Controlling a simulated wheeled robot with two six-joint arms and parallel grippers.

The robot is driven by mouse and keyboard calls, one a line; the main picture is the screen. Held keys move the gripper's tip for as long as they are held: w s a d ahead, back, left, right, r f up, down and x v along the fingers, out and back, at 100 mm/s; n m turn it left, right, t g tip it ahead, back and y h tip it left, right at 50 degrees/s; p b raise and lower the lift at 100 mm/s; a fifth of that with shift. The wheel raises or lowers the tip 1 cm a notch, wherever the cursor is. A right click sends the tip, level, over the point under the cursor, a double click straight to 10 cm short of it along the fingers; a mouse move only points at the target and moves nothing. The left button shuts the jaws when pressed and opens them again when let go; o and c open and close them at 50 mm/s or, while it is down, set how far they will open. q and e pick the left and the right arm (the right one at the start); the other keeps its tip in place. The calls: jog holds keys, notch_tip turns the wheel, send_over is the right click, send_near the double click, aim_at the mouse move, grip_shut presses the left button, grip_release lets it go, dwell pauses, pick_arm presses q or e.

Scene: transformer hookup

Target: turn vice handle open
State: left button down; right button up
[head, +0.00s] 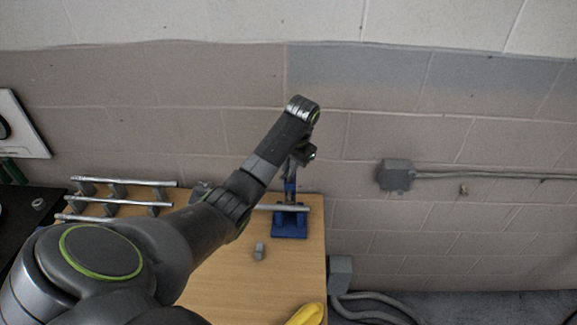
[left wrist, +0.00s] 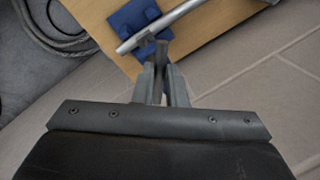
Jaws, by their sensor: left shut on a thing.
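The blue vice (head: 290,224) stands at the right end of the wooden table, with a metal bar (head: 262,207) lying across it. In the left wrist view the vice (left wrist: 130,20) and the bar (left wrist: 178,17) show just beyond my fingers. My left gripper (head: 291,178) is over the back of the vice, partly hidden behind my own arm. In the left wrist view its fingers (left wrist: 160,77) are shut on a narrow dark piece (left wrist: 161,50), which appears to be the vice handle. The handle's full shape is hidden. My right gripper is not in view.
Metal bars on a grey rack (head: 115,183) lie at the table's left. A small grey block (head: 260,251) and a yellow object (head: 307,315) are on the wooden table (head: 225,285). A block wall stands close behind; a grey box (head: 340,274) and cables are right of the table.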

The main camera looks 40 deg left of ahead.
pick_arm(q)
jog(key=n, duration=0.4)
jog(key=n+g, duration=0.1)
jog(key=n, duration=0.1)
jog(key=shift+w+d, duration=0.15)
jog(key=shift+d, duration=0.1)
jog(key=n, duration=0.4)
jog(key=n+g+h, duration=0.1)
jog(key=n, duration=0.1)
jog(key=shift+w+n, duration=0.25)
jog(key=shift+n, duration=0.15)
jog(key=n, duration=0.3)
jog(key=n+h, duration=0.1)
jog(key=n, duration=0.1)
jog(key=shift+w, duration=0.25)
jog(key=shift+w+a+f+n+h, duration=0.15)
jog(key=shift+n+h, duration=0.1)
jog(key=shift+n, duration=1.1)
jog(key=shift+s+a+r+n+h, duration=0.1)
jog(key=shift+n+h, duration=0.15)
jog(key=shift+n, duration=1.1)
jog(key=c, duration=1.5)
grip_release()
jog(key=shift+w, duration=0.1)
